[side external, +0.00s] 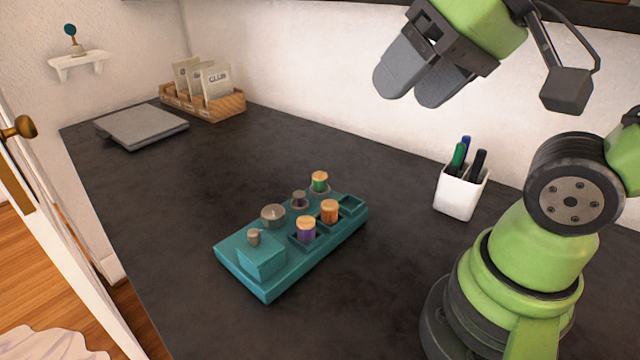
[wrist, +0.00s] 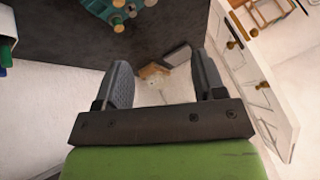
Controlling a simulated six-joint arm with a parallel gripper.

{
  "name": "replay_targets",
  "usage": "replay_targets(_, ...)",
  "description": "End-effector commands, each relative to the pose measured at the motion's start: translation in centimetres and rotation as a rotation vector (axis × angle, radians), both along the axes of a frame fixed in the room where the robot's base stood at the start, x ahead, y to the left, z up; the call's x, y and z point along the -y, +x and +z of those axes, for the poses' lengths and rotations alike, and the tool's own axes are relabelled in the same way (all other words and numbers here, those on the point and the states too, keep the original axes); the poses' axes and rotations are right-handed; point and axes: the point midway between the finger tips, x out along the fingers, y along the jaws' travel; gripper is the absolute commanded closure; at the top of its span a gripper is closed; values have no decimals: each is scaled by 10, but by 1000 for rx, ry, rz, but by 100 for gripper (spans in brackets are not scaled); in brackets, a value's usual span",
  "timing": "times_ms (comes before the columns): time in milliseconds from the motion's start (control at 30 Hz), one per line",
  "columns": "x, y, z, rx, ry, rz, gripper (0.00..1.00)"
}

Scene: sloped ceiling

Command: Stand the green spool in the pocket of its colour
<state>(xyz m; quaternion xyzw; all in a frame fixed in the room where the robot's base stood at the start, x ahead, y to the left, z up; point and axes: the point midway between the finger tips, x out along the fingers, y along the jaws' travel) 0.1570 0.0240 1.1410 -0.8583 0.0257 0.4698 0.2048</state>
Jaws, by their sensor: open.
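The green spool (side external: 320,184) has a pale wooden top and stands upright on a round seat along the back edge of the teal block (side external: 262,288). In the front row of the block, a purple spool (side external: 306,231) and an orange spool (side external: 329,212) stand in square pockets. An empty square pocket (side external: 351,205) is at the right end of that row; its colour mark is too small to tell. My gripper (side external: 412,92) is open and empty, high above the table and to the right of the block. The wrist view shows the block (wrist: 97,8) cut off at the top.
A white pen cup (side external: 460,194) stands to the right. A grey flat device (side external: 142,126) and a wooden card holder (side external: 225,106) are at the back left.

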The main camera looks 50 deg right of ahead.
Motion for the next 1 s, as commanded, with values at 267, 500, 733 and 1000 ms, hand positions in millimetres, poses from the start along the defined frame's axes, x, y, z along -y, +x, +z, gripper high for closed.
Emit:
replay_targets(267, 28, 81, -6, -183, -105, 36, 37)
replay_targets(500, 66, 151, -52, -355, -171, 87, 37)
replay_targets(733, 104, 193, -121, -503, -203, 145, 37)
replay_targets(1000, 122, 205, -166, -576, -212, 180, 37)
